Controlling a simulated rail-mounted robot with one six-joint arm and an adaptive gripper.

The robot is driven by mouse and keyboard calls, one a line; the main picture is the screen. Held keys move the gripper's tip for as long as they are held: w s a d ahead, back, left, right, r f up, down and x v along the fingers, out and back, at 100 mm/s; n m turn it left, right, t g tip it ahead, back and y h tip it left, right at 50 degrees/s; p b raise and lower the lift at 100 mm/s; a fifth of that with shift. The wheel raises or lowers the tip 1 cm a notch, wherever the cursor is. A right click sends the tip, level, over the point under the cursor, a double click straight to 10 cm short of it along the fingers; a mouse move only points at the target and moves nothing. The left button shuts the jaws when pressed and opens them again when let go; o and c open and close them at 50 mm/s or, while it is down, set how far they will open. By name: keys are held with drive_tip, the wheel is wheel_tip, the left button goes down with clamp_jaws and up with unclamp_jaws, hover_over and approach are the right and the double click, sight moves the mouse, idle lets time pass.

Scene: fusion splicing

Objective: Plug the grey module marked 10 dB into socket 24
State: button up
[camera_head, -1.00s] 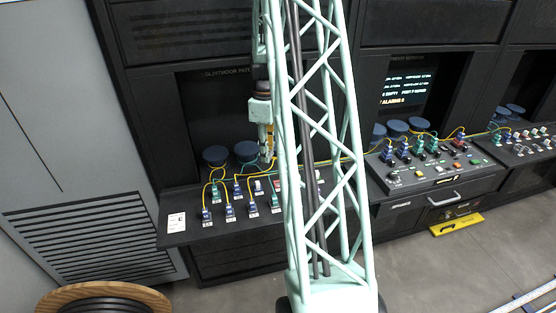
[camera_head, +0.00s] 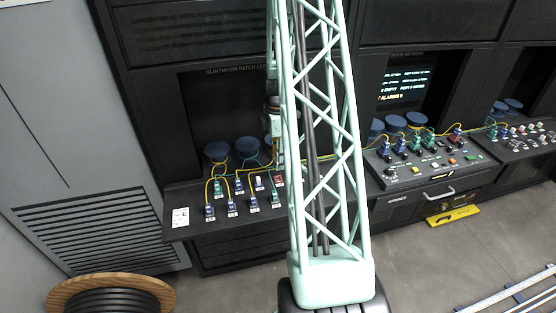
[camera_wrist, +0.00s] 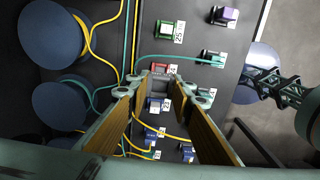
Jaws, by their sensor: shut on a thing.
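My gripper (camera_wrist: 165,92) is over the patch desk in the wrist view, with its two fingers around a grey piece (camera_wrist: 158,74) that spans between the fingertips. The piece is mostly edge-on, and no 10 dB marking is readable. A red socket (camera_wrist: 172,68) shows just beyond it, its label partly covered, so its number cannot be read for sure. A green socket (camera_wrist: 166,29) labelled 25 lies further up. In the head view my gripper (camera_head: 277,150) is partly behind my lattice arm, above the desk; the held piece cannot be made out there.
Yellow and teal cables (camera_wrist: 124,40) run along the left of the sockets. Blue round discs (camera_wrist: 50,32) stand behind them. Several blue plugs (camera_wrist: 158,104) sit close below the fingertips. A purple-topped module (camera_wrist: 227,14) is at upper right. Another console (camera_head: 430,168) stands further right.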

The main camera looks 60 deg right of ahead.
drive_tip(key=shift+f, duration=0.15)
idle(0.3)
drive_tip(key=shift+f+b, duration=0.9)
drive_tip(key=shift+f, duration=2.05)
drive_tip(key=shift+b, duration=0.7)
idle(0.6)
drive_tip(key=shift+f+b, duration=0.4)
drive_tip(key=shift+f, duration=0.15)
idle(0.6)
drive_tip(key=o, duration=0.8)
drive_tip(key=shift+o, duration=0.2)
drive_tip(key=shift+r, duration=0.2)
drive_tip(key=shift+r, duration=5.8)
